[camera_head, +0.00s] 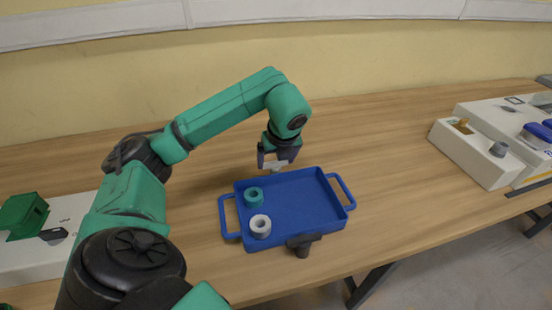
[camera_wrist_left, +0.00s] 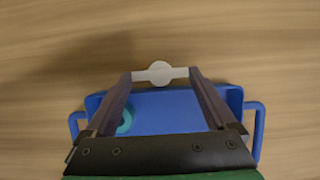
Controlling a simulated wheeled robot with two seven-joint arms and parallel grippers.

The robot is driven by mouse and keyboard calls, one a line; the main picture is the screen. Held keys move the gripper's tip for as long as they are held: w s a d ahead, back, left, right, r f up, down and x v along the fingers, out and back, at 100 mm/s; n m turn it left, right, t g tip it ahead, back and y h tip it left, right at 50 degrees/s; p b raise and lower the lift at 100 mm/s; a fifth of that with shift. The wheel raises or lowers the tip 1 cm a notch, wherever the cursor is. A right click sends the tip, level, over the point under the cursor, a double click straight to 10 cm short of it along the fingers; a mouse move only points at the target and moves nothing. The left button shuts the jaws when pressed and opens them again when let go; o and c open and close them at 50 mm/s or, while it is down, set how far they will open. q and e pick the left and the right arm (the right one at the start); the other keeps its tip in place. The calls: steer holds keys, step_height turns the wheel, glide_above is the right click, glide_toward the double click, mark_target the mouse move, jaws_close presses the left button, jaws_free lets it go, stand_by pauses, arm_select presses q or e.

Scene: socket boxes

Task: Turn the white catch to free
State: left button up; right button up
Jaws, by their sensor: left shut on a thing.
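My left gripper (camera_head: 275,163) is shut on a white piece with a round middle and two flat wings. In the left wrist view the white winged piece (camera_wrist_left: 160,73) spans between the fingertips of my left gripper (camera_wrist_left: 160,74). In the head view its pale lower part (camera_head: 275,168) shows under the fingers, by the back rim of the blue tray (camera_head: 337,214). I cannot tell whether it touches the table, or whether it is the white catch. No other white catch can be made out. My right gripper is not in view.
The tray holds a teal ring (camera_head: 253,197) and a light grey ring (camera_head: 260,226). A dark T-shaped piece (camera_head: 303,244) shows at the tray's front edge. A pale box with knobs (camera_head: 474,153) stands at the right, and a white box (camera_head: 70,237) at the left. Table between tray and right box is clear.

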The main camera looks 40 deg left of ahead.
arm_select(q)
steer(key=o, duration=1.1)
steer(key=shift+c, duration=0.2)
steer(key=p+v, duration=0.7)
steer(key=v, duration=0.7)
steer(key=shift+d+r, duration=0.15)
steer(key=shift+r, duration=0.1)
